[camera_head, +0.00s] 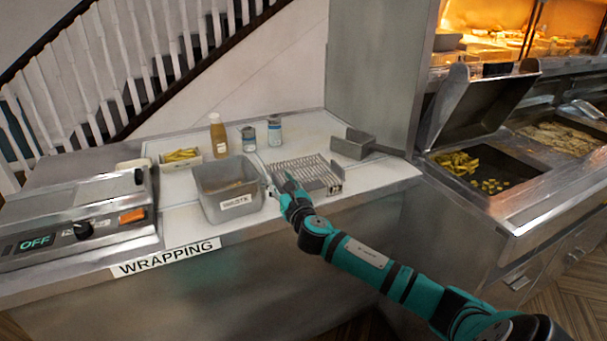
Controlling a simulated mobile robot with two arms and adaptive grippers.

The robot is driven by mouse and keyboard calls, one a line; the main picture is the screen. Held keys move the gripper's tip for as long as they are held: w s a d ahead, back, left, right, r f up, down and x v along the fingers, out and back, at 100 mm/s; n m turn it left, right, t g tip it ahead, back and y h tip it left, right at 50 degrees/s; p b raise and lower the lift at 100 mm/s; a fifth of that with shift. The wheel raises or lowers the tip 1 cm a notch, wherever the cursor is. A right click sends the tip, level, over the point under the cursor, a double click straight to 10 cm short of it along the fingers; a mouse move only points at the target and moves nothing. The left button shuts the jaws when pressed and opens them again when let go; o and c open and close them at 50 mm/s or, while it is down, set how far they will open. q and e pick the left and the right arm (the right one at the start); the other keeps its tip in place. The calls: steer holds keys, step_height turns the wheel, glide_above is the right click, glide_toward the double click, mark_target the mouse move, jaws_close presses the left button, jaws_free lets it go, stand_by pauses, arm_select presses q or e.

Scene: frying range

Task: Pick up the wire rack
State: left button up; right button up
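The wire rack (310,169) lies on the white counter, right of the middle of the wrapping station. It is a grey metal grid with raised ends. My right gripper (283,185) is at the rack's left front edge, between the rack and the grey waste bin. The gripper is small and partly hidden by its own wrist, so I cannot tell whether its fingers are open or touch the rack. My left gripper is not in view.
The waste bin (229,207) stands close to the left of the gripper. A sauce bottle (217,136), two cans (274,131) and a tray of chips (181,157) stand behind. A metal container (352,144) is right of the rack. The fryer range (500,180) stands further right.

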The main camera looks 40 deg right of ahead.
mark_target(274, 173)
steer(key=x, duration=0.5)
steer(key=shift+w+a+f, duration=0.1)
steer(key=shift+w, duration=0.1)
jaws_close()
stand_by(0.3)
